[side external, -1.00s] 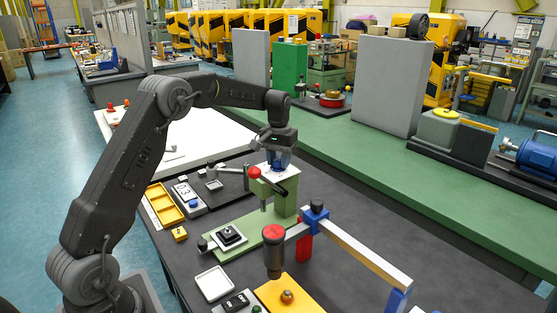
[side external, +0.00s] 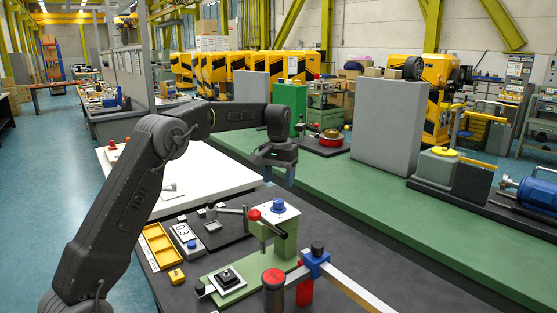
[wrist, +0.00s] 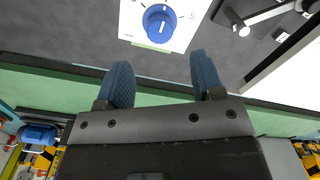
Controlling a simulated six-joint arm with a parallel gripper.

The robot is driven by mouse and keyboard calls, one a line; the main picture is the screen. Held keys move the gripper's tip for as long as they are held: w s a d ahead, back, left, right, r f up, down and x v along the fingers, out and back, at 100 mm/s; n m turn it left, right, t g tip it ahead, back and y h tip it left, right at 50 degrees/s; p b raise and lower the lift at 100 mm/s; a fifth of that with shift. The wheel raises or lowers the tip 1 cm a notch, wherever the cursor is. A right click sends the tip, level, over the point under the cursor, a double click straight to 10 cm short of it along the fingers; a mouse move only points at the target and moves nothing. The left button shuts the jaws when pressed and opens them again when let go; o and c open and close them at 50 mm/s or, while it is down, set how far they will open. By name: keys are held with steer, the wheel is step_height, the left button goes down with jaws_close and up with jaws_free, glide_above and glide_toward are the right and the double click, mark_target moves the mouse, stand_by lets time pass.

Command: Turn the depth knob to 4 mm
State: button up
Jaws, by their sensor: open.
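The blue depth knob (side external: 278,207) sits on a white dial plate (side external: 291,213) on top of the green press (side external: 284,242). In the wrist view the knob (wrist: 159,25) shows a white pointer line, and the plate (wrist: 128,22) has tick marks and lettering too small to read. My gripper (side external: 280,180) is above the knob and clear of it, pointing down. In the wrist view its two blue fingers (wrist: 160,75) are apart with nothing between them.
The press has a red-tipped lever (side external: 254,215) beside the knob. A grey box with a digital display (side external: 185,236) and a yellow tray (side external: 158,245) lie to the left. A blue-clamped bar (side external: 317,263) stands in front. A tall grey panel (side external: 388,125) stands behind right.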

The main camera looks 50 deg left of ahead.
mark_target(279, 201)
step_height(279, 201, up, 6)
steer(key=shift+r, duration=0.1)
stand_by(0.5)
steer(key=s+d+r+m+t, duration=0.1)
steer(key=s+d+r+t, duration=0.15)
steer(key=s+d, duration=0.45)
steer(key=s+d+r+m+t, duration=0.1)
steer(key=s+d+r+m, duration=0.15)
steer(key=s+d, duration=0.45)
steer(key=s+d+f+m+t, duration=0.1)
steer(key=s+d+f, duration=0.2)
steer(key=s, duration=0.6)
steer(key=s+d+f+m+t, duration=0.1)
steer(key=s+d+f, duration=0.2)
steer(key=s+f, duration=0.2)
steer(key=s, duration=0.3)
steer(key=shift+s+f, duration=0.35)
